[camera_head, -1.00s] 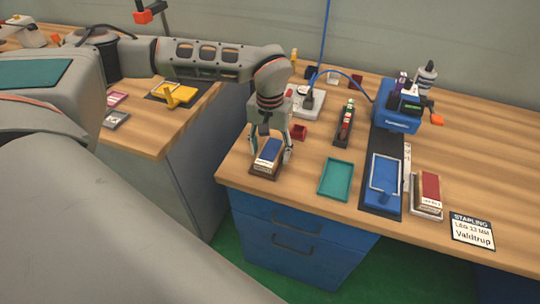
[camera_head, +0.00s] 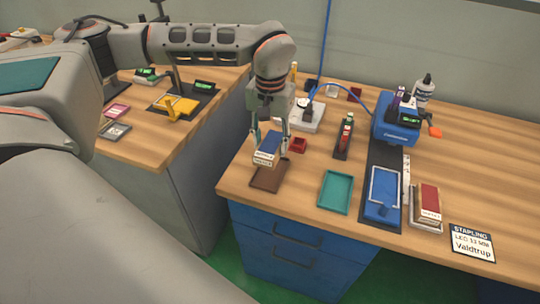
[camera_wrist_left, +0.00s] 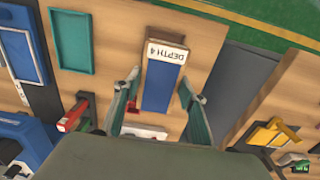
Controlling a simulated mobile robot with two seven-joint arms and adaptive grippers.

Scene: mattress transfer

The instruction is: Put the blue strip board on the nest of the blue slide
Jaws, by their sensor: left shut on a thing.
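The blue strip board (camera_head: 267,147) has a blue top and a white label at its front end. My left gripper (camera_head: 268,142) is shut on it and holds it a little above a brown tray (camera_head: 270,175). In the left wrist view the board (camera_wrist_left: 157,88) lies between the two fingers (camera_wrist_left: 155,100), its label reading "DEPTH 4". The blue slide (camera_head: 381,208) sits on a dark rail to the right, with a pale rectangular frame on it that looks empty. The slide also shows in the left wrist view (camera_wrist_left: 18,55). My right gripper is not in view.
A teal tray (camera_head: 335,192) stands between the board and the slide. A red-topped stack (camera_head: 428,200) and a label card (camera_head: 472,243) lie right of the slide. A blue machine (camera_head: 396,125) stands behind it. A red-and-black stapler-like tool (camera_head: 345,135) stands behind the teal tray.

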